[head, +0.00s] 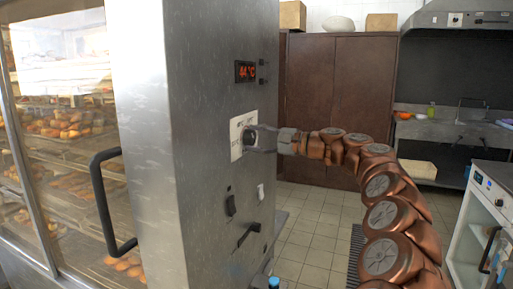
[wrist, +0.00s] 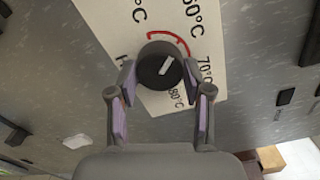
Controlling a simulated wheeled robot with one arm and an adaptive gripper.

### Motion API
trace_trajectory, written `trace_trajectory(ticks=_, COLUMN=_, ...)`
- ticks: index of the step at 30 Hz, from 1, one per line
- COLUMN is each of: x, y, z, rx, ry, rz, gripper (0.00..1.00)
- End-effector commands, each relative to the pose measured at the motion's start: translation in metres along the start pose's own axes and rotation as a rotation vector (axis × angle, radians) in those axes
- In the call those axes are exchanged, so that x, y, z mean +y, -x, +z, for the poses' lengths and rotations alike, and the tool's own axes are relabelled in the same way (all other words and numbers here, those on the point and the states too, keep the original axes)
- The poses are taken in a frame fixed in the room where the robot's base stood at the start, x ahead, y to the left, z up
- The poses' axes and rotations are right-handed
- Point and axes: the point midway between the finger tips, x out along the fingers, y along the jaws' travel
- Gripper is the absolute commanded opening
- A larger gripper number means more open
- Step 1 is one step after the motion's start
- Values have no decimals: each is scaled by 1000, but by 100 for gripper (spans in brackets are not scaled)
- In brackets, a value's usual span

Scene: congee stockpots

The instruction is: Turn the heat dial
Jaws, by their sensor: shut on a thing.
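The heat dial (wrist: 160,66) is a round black knob with a white pointer line, set on a pale plate (wrist: 200,22) printed with temperature marks such as 60, 70 and 80 °C and a red arc. In the wrist view the pointer slants between lower left and upper right. My gripper (wrist: 160,80) has one finger on each side of the dial and is shut on it. In the head view my gripper (head: 262,139) reaches the plate from the right and hides most of the dial. A red display (head: 245,71) above the plate reads about 44 °C.
The steel cabinet (head: 205,200) carries a black switch (head: 230,205) and a lever (head: 249,234) below the plate. A glass case of pastries with a black door handle (head: 108,200) is at the left. Tiled floor (head: 310,235) is open at the right, before brown cupboards (head: 325,95).

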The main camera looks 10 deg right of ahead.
Motion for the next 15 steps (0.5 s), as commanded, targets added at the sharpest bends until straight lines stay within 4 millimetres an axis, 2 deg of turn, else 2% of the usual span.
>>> trace_trajectory(ticks=3, x=5, y=-1, z=-1, rx=-2, ry=111, rz=1, gripper=15)
trace_trajectory(ticks=15, x=3, y=-1, z=-1, rx=-1, ry=488, rz=2, gripper=15)
